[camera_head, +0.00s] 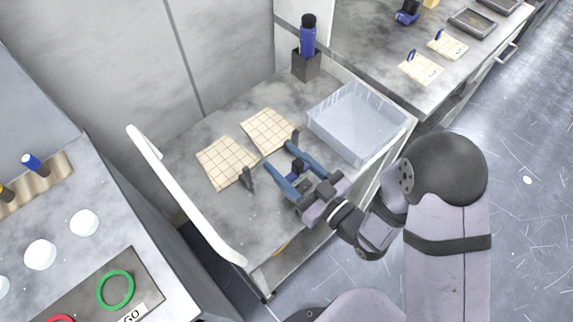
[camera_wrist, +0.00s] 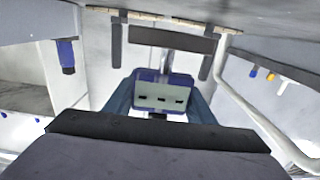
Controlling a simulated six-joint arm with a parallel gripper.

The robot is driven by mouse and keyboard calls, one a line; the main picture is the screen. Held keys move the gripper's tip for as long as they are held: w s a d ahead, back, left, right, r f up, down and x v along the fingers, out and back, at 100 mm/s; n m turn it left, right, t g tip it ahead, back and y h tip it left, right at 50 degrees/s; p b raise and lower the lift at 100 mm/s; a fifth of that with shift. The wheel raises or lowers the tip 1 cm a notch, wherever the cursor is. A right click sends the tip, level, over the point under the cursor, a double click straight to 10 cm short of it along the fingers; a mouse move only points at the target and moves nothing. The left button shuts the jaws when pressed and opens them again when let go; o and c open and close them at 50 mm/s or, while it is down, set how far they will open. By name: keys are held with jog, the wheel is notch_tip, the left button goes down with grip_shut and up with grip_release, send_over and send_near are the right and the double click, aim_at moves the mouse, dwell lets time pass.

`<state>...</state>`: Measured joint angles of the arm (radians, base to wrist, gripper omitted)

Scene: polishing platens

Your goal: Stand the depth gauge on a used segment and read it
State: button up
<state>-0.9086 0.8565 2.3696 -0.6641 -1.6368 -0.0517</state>
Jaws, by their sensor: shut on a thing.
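My gripper (camera_head: 272,157) has blue-grey fingers with dark tips. It is shut on the depth gauge (camera_head: 298,169), a small blue body between the fingers, over the front part of the cart top. Two beige gridded segments, a left one (camera_head: 226,162) and a right one (camera_head: 268,131), lie flat on the cart top, beyond the fingertips. I cannot tell which is used. The gauge's foot is hidden, so contact with a surface cannot be told.
The grey cart top (camera_head: 190,150) has a white rail (camera_head: 180,190) on its left. A clear bin (camera_head: 355,120) stands right; a blue-and-black bottle (camera_head: 308,38) stands in a dark holder behind. Gridded pieces (camera_head: 420,68) lie on the bench. A green ring (camera_head: 115,290) lies on a left panel marked GO.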

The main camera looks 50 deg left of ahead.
aim_at(301, 180)
jog(key=shift+f, duration=0.9)
jog(key=shift+f, duration=0.2)
jog(key=o, duration=1.2)
jog(key=d+b, duration=0.2)
jog(key=d, duration=0.4)
jog(key=shift+w+d+r+b, duration=0.15)
jog(key=shift+d+b, duration=0.05)
jog(key=shift+b, duration=0.1)
jog(key=shift+o, duration=0.4)
jog(key=shift+d+r, duration=0.1)
jog(key=shift+d, duration=0.35)
